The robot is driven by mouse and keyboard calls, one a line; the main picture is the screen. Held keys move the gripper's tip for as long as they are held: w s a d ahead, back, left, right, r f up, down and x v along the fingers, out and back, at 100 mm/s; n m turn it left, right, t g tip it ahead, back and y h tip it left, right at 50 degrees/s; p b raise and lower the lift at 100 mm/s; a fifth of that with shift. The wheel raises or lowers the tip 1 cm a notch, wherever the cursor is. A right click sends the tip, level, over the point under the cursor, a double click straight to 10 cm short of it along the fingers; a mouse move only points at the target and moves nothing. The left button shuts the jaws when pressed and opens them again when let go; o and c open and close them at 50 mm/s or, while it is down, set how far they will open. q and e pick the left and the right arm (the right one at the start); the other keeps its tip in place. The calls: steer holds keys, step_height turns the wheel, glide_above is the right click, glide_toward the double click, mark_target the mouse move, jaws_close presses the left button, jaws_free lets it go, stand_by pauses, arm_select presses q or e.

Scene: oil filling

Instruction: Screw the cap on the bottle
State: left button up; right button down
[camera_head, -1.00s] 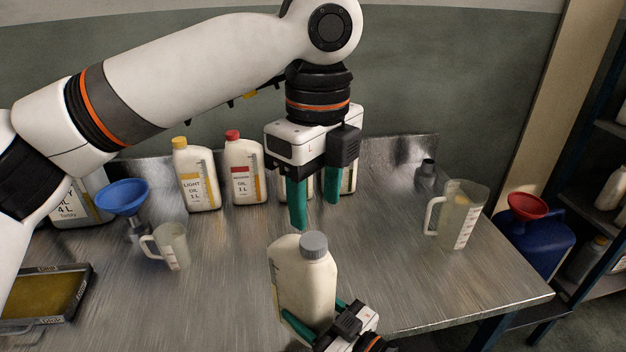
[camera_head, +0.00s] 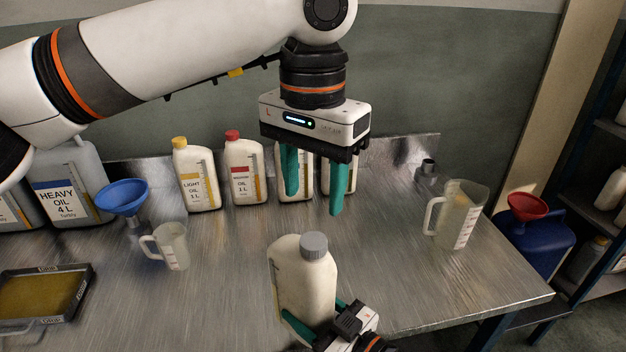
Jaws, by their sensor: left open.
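A cream bottle (camera_head: 300,283) stands upright at the front middle of the metal table. A grey cap (camera_head: 314,245) sits on its neck; I cannot tell how tight it is. My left gripper (camera_head: 314,203) points down above and behind the bottle, with its two green fingers apart and nothing between them. It is clear of the cap. My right gripper (camera_head: 315,322) is low at the front, with its green fingers on either side of the bottle's lower body, closed around it. Part of its far finger is hidden behind the bottle.
Oil bottles with yellow (camera_head: 196,175) and red caps (camera_head: 232,135) stand at the back. A blue funnel (camera_head: 123,196), a small jug (camera_head: 170,246) and a tray (camera_head: 45,295) are left. A larger jug (camera_head: 460,215) stands right. The table between the bottle and larger jug is clear.

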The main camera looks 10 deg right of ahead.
mark_target(313, 239)
stand_by(0.3)
arm_select(q)
steer(key=shift+f, duration=4.05)
steer(key=c, duration=1)
steer(key=m, duration=0.5)
steer(key=shift+c, duration=0.3)
steer(key=o, duration=1.1)
